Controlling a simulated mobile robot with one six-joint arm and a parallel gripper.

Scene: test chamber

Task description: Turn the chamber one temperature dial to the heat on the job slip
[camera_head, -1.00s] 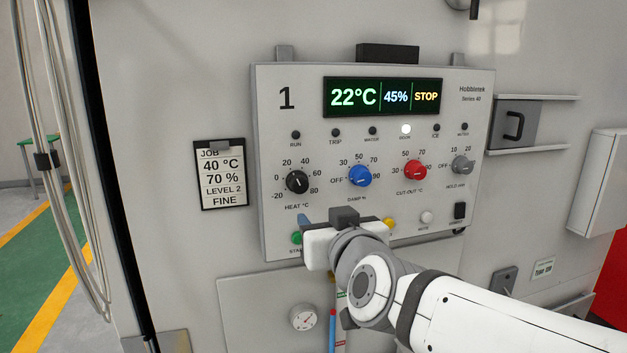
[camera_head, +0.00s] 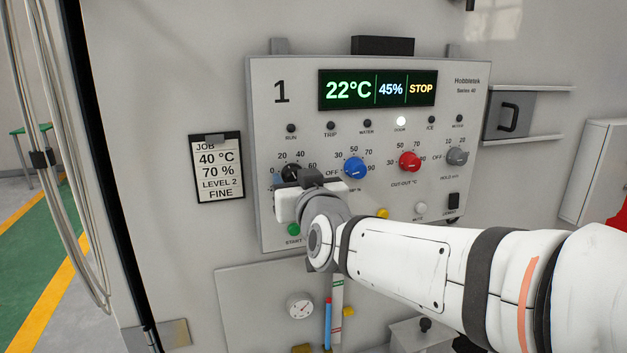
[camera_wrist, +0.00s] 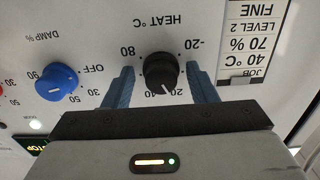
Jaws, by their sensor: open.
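The black heat dial (camera_head: 290,171) is on the chamber one panel (camera_head: 265,130), partly hidden behind my gripper (camera_head: 308,190) in the head view. The wrist view is upside down. There my gripper (camera_wrist: 161,68) is open, one blue finger on each side of the heat dial (camera_wrist: 161,71), with a visible gap at both sides. The dial's white mark points between 20 and 40. The job slip (camera_head: 217,167) reads 40 °C, 70 %, level 2, fine. The display (camera_head: 378,89) reads 22°C, 45%, STOP.
The blue damp dial (camera_head: 355,168) is close to the right of my gripper. The red cut-out dial (camera_head: 410,161) and grey hold dial (camera_head: 457,156) are further right. The green start button (camera_head: 293,229) is just below my gripper.

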